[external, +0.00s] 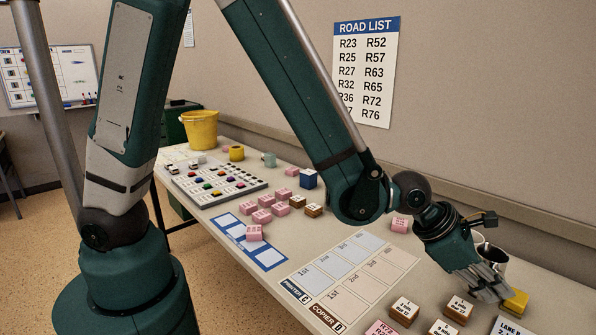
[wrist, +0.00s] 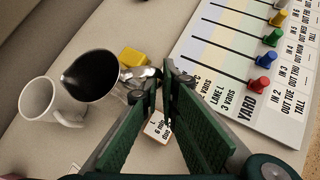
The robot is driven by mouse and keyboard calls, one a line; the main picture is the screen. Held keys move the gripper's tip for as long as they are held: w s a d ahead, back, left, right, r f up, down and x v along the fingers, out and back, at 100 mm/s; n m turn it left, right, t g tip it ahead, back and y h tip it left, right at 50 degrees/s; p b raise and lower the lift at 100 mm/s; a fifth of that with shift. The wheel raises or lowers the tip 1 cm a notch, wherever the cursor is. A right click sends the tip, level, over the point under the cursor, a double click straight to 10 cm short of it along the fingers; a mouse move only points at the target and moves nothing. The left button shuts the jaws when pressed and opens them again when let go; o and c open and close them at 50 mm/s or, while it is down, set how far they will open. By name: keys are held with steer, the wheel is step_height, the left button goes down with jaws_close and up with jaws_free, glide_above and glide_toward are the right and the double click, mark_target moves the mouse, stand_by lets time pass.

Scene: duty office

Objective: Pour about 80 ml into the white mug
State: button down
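The white mug (wrist: 40,103) stands upright at the left in the wrist view, empty-looking, its handle towards me. In the external view it (external: 477,239) is partly hidden behind my gripper. A metal pitcher (wrist: 91,76) with a dark inside stands right beside the mug, its spout towards the mug; it looks upright. Its level of liquid cannot be made out. In the external view the pitcher (external: 496,256) is mostly hidden by my gripper (external: 495,290). In the wrist view my gripper (wrist: 160,80) has its fingertips at the pitcher's handle (wrist: 138,74). Whether they clamp it is unclear.
A yellow block (external: 515,301) lies just beyond my gripper. Several lettered wooden blocks (external: 405,311) and a printed lane board (wrist: 250,70) with coloured pegs lie near. The wall (external: 540,150) runs close behind the mug. A yellow bucket (external: 199,129) stands at the far end.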

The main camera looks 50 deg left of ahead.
steer(key=shift+r, duration=0.1)
steer(key=w+a+r+n+g+h+p, duration=0.1)
steer(key=w+a+r+n+g+h, duration=0.1)
steer(key=r, duration=0.4)
steer(key=w+a+r+n+g+h+p, duration=0.2)
steer(key=w+a+r+n+g+h, duration=0.1)
steer(key=w+r, duration=0.3)
steer(key=shift+w+a+n+g+h, duration=0.3)
steer(key=shift+a+g+h, duration=0.1)
steer(key=shift+g+h, duration=0.4)
stand_by(0.3)
steer(key=shift+w+a+r+b, duration=0.2)
steer(key=shift+w+r+b, duration=0.1)
steer(key=shift+w+r, duration=0.05)
steer(key=shift+w+a+r+n+g+h, duration=0.1)
steer(key=shift+w+r+n+g+h, duration=0.05)
steer(key=shift+n+g+h, duration=0.2)
steer(key=shift+r, duration=0.1)
steer(key=shift+w+a+r+n+g+h+b, duration=0.3)
steer(key=shift+w+a+h+b, duration=0.2)
steer(key=shift+w+b, duration=0.3)
stand_by(1.3)
